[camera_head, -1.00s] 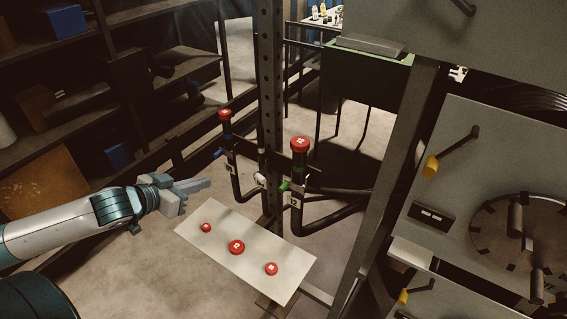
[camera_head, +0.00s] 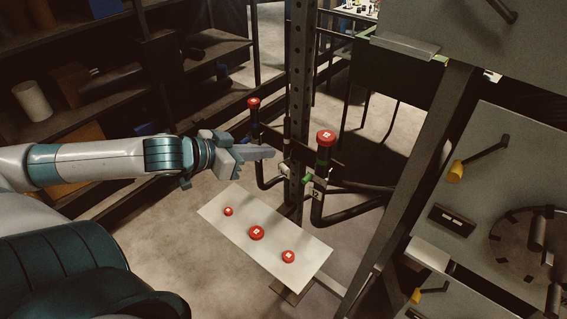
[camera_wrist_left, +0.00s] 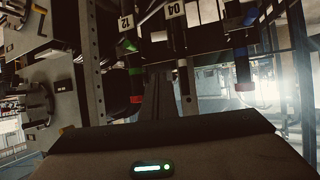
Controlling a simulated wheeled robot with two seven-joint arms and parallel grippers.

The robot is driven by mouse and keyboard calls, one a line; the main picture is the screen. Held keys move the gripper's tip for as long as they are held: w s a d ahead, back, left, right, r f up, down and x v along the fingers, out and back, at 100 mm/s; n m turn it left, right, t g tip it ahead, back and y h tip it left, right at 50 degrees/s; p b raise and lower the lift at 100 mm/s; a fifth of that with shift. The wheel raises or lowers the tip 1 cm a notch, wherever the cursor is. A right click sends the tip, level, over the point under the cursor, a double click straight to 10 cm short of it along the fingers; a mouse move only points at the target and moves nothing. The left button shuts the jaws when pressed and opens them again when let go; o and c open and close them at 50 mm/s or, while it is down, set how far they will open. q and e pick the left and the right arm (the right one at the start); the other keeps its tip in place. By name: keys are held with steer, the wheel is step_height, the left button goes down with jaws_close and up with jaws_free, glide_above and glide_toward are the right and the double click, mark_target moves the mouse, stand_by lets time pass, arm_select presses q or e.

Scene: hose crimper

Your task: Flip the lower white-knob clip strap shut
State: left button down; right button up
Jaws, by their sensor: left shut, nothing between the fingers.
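The white-knob clip (camera_head: 285,170) shows as a small pale shape low on the perforated post, between the two upright hoses. Its strap is too small to tell open or shut in the head view. My left gripper (camera_head: 272,153) is shut and empty, its fingers pointing right in front of the left hose, just left of and above the white knob. I cannot tell whether it touches anything. In the left wrist view, the shut fingers (camera_wrist_left: 159,92) point toward the hoses and the tags 12 and 04. My right gripper is not in view.
A red-capped hose (camera_head: 326,139) stands right of the post (camera_head: 301,90), with a green knob (camera_head: 308,180) beside it. Another red cap (camera_head: 254,103) tops the left hose. A white board (camera_head: 230,232) with red caps lies below. Grey machine panels (camera_head: 480,180) bound the right side.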

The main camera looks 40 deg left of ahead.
arm_select(q)
steer(key=shift+w+f, duration=0.1)
steer(key=shift+w, duration=0.05)
steer(key=shift+p+x, duration=0.8)
steer(key=shift+x, duration=4)
steer(key=shift+s+a+f+p, duration=0.25)
steer(key=shift+s+f+p, duration=0.15)
steer(key=shift+s+f, duration=0.25)
steer(key=shift+s+a+f+p, duration=0.25)
steer(key=shift+s+f+p, duration=0.15)
steer(key=shift+s+f, duration=0.3)
